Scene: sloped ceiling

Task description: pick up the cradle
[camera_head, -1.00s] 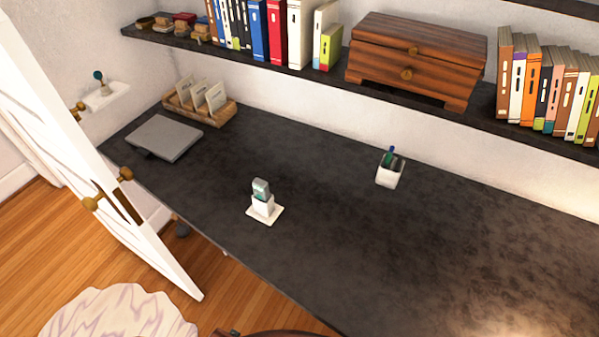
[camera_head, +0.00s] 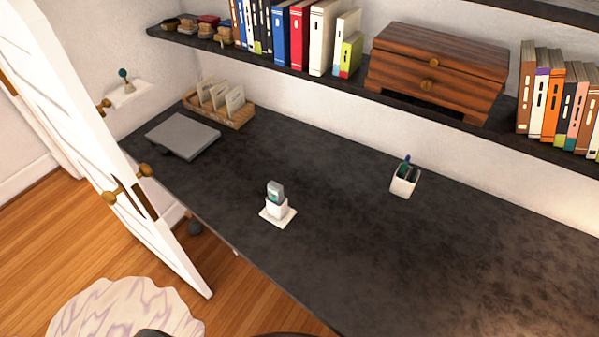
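A small white cradle (camera_head: 277,211) with a square base stands upright on the dark desk, left of the picture's middle and close to the desk's front edge. A grey handset (camera_head: 275,190) with a small greenish screen stands in it and hides part of its inside.
The dark desk (camera_head: 330,260) is clear around the cradle. A white pen cup (camera_head: 404,183) stands to its right, a closed grey laptop (camera_head: 183,136) and a wooden file holder (camera_head: 232,116) behind left. An open white door (camera_head: 110,150) flanks the desk's left. A shelf (camera_head: 350,88) overhangs the back.

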